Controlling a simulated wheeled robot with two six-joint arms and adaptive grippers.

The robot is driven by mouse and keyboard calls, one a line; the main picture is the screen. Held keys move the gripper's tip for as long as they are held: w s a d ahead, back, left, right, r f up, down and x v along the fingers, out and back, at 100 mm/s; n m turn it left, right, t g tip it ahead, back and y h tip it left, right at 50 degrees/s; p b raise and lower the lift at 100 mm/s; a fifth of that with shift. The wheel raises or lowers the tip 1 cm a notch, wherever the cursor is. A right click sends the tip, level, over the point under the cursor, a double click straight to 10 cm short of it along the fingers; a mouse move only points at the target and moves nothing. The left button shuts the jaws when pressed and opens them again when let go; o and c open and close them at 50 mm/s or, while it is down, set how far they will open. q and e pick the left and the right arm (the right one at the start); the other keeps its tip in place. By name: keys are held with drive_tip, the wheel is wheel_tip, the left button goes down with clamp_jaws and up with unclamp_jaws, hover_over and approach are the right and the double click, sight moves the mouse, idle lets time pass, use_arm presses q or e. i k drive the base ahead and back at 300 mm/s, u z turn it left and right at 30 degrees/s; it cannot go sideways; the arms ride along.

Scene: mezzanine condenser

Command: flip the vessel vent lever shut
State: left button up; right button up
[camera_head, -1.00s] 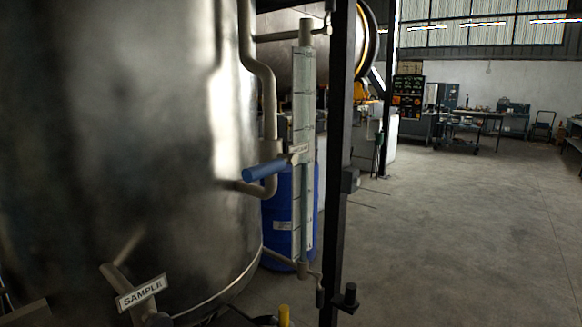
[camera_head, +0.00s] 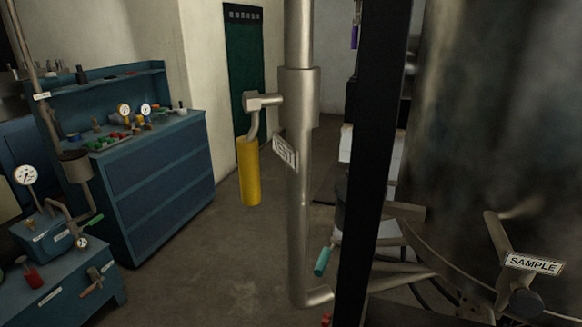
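A pale vertical pipe (camera_head: 300,200) stands in the middle of the head view. A short branch with a fitting (camera_head: 264,101) sticks out from it to the left. A yellow lever handle (camera_head: 249,172) hangs straight down from that fitting, beside the pipe and apart from it. A small tilted white tag (camera_head: 285,152) on the pipe seems to read VENT. The large steel vessel (camera_head: 480,120) fills the right side. Neither of my grippers is in view.
A dark upright post (camera_head: 370,160) stands between the pipe and the vessel. A teal handle (camera_head: 323,261) hangs low near the post. A SAMPLE tag (camera_head: 534,264) is at lower right. A blue workbench (camera_head: 160,180) with gauges stands left. Floor between bench and pipe is clear.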

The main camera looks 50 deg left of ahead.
sight(247, 147)
drive_tip(key=k, duration=0.45)
drive_tip(key=u, duration=1.3)
drive_tip(key=i, duration=0.4)
drive_tip(key=z, duration=1.6)
drive_tip(key=k, duration=0.9)
drive_tip(key=u, duration=1.85)
drive_tip(key=i, duration=0.5)
